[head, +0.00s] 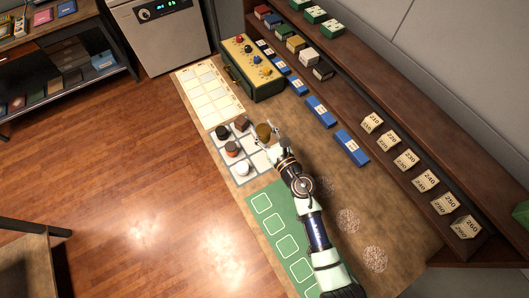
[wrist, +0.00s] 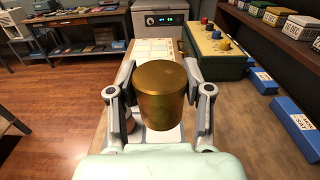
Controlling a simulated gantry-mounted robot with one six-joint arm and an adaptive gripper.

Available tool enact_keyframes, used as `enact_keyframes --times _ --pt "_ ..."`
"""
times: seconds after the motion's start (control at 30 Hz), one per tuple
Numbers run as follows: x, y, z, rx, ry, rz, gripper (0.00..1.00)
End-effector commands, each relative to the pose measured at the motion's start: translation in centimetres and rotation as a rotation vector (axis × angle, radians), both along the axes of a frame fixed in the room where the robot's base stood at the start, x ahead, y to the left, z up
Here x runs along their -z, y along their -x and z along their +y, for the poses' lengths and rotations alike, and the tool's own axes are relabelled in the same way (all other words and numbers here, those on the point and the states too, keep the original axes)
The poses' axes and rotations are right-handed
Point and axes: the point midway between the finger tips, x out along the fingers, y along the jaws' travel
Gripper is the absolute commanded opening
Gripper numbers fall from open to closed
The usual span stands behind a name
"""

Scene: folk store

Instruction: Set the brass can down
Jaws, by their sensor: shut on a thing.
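The brass can (wrist: 160,92) is a plain gold-brown cylinder, upright between the two fingers of my gripper (wrist: 160,100) in the wrist view. My gripper is shut on it. In the head view the can (head: 263,131) shows at the tip of my gripper (head: 270,136), over or beside the right part of a white gridded mat (head: 225,159). Its base is hidden in the wrist view, and I cannot tell whether it touches the surface.
The mat holds a dark item (head: 222,132), a brown block (head: 242,123), a reddish-brown can (head: 232,149) and a white round item (head: 243,168). A green mat (head: 271,222) lies nearer. A knobbed box (head: 252,68) and blue boxes (head: 320,111) stand along the shelf side.

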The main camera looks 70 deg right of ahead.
Motion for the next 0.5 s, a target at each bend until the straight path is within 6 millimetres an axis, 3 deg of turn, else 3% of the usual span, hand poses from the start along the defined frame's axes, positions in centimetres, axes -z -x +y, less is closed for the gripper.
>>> enact_keyframes --times 0.03,0.2,0.33,0.5 --pt "3.1 0.0 0.0 0.000 -0.003 0.000 0.10" --pt "8.8 0.0 0.0 0.000 -0.003 0.000 0.10" --pt "12.2 0.0 0.0 0.000 -0.002 0.000 0.10" --pt "13.7 0.0 0.0 0.000 0.001 0.001 0.10"
